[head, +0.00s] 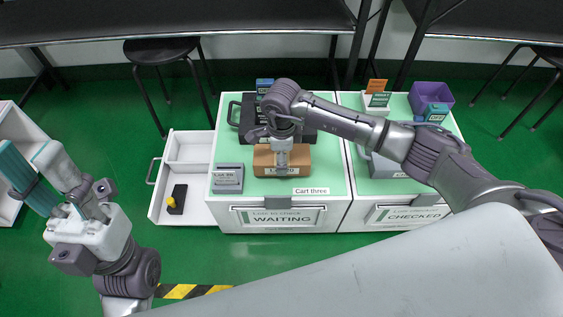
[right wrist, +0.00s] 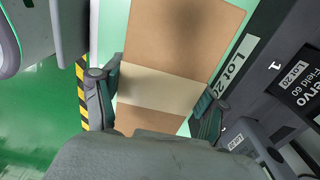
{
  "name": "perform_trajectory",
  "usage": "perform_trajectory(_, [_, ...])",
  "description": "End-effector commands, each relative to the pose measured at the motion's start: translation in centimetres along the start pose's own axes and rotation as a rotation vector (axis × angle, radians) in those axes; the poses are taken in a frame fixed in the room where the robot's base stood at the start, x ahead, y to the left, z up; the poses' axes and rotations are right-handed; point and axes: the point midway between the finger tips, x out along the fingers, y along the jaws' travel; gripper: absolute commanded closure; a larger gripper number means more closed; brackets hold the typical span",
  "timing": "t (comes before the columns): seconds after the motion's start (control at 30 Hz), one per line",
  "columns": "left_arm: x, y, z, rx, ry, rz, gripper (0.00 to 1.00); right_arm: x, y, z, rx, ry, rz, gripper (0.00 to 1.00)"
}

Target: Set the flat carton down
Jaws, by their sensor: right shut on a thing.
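The flat carton (head: 262,161) is a brown box with a paler band across its top, over the green top of the WAITING cart (head: 230,215). My right gripper (head: 282,165) is shut on it from above. In the right wrist view the carton (right wrist: 180,35) lies between the two fingers of my right gripper (right wrist: 155,102), which are at its sides across the pale band. I cannot tell whether its underside touches the cart top. My left gripper (head: 42,170) is at the far left over the floor, its fingers apart and nothing between them.
A grey tester (head: 228,178) stands left of the carton, and a dark case (head: 248,112) is behind it. An open white drawer (head: 190,205) holds a black and yellow handheld. The CHECKED cart (head: 400,218) at right bears a purple bin (head: 430,93) and a grey device (head: 385,170).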

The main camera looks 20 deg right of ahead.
Motion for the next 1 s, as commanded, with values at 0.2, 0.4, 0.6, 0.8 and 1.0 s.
perform_trajectory(0.2, [-0.74, 0.00, 0.25, 0.000, 0.004, 0.003, 0.61, 1.85, -0.02, 0.07, 0.000, -0.002, -0.001, 0.73])
perform_trajectory(0.4, [-0.79, 0.00, 0.27, 0.000, 0.004, 0.003, 0.61, 1.95, 0.01, 0.05, 0.000, -0.001, 0.000, 0.73])
perform_trajectory(0.6, [-0.62, 0.01, 0.41, 0.001, 0.006, 0.007, 0.61, 2.18, 0.05, 0.02, 0.000, 0.000, 0.001, 0.09])
perform_trajectory(0.8, [-0.57, 0.00, 0.34, 0.001, 0.008, 0.007, 0.61, 2.18, 0.06, 0.01, 0.000, 0.000, 0.001, 0.03])
perform_trajectory(1.0, [-0.39, 0.00, 0.24, 0.001, 0.011, 0.006, 0.61, 1.99, 0.06, 0.01, 0.000, 0.000, 0.001, 0.03])
